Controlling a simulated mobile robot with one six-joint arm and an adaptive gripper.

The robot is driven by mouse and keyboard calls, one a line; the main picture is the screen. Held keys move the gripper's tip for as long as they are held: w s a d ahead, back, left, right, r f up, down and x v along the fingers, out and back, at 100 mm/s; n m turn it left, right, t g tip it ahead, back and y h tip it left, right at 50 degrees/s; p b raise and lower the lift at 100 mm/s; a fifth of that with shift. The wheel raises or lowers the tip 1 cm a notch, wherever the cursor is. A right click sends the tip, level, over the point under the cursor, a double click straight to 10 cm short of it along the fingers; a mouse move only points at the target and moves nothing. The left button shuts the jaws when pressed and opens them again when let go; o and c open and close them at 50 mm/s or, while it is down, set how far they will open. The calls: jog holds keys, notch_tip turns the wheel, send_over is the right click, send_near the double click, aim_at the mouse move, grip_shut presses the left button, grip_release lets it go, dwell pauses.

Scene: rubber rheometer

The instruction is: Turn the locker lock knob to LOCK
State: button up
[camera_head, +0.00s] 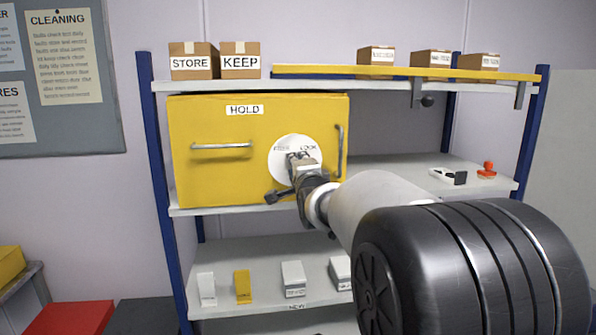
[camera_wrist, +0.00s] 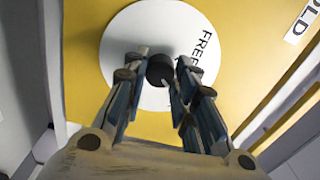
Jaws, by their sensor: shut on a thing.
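The yellow locker (camera_head: 210,175) marked HOLD sits on the shelf, with a round white dial plate (camera_head: 283,146) on its front. In the head view FREE is at the plate's upper left and LOCK at its upper right. My gripper (camera_head: 300,158) reaches the plate and hides the knob in that view. In the wrist view the black lock knob (camera_wrist: 160,68) stands between the fingertips of my gripper (camera_wrist: 158,72), which is shut on it. A pale mark shows on the knob's lower edge. I cannot tell which word it points to.
A horizontal handle (camera_head: 222,146) and a vertical handle (camera_head: 339,150) stand out from the locker front on either side of the plate. Boxes (camera_head: 240,60) stand on the shelf above. A red-handled item (camera_head: 487,170) lies on the right shelf, and small boxes (camera_head: 242,286) stand below.

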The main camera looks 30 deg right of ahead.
jog(key=shift+m, duration=0.6)
jog(key=o, duration=1.1)
jog(key=v, duration=1.2)
jog(key=shift+a, duration=0.1)
